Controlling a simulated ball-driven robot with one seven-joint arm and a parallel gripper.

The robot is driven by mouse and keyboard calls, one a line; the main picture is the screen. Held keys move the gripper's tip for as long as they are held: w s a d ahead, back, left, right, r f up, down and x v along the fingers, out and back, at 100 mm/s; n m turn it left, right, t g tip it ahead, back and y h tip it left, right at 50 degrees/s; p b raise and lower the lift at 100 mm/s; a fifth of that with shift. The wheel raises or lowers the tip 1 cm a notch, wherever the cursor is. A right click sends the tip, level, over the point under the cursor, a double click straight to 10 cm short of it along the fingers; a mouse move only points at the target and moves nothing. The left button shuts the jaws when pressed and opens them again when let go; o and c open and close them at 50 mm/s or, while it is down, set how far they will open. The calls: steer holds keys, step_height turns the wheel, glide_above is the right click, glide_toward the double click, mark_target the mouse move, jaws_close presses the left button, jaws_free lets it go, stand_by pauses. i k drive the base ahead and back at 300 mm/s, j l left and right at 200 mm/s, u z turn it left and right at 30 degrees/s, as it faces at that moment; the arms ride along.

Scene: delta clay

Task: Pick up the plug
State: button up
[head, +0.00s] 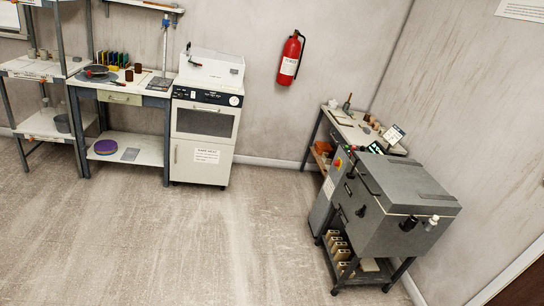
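I cannot pick out the plug for certain at this distance. A grey box-shaped kiln (395,205) stands at the right on a dark wheeled frame. Two small knob-like pieces, a pale one (433,220) and a darker one (408,223), stick out at its front right; either might be a plug. Small items also lie on the white cabinet and on the tables, too small to name surely. My gripper is not in view.
A white cabinet (205,120) and a work table (123,90) stand along the back wall, with a shelf rack at far left. A red extinguisher (291,58) hangs on the wall. A small table (360,128) stands behind the kiln. The middle floor (200,245) is clear.

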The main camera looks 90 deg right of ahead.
mark_target(434, 219)
steer(key=z, duration=3.8)
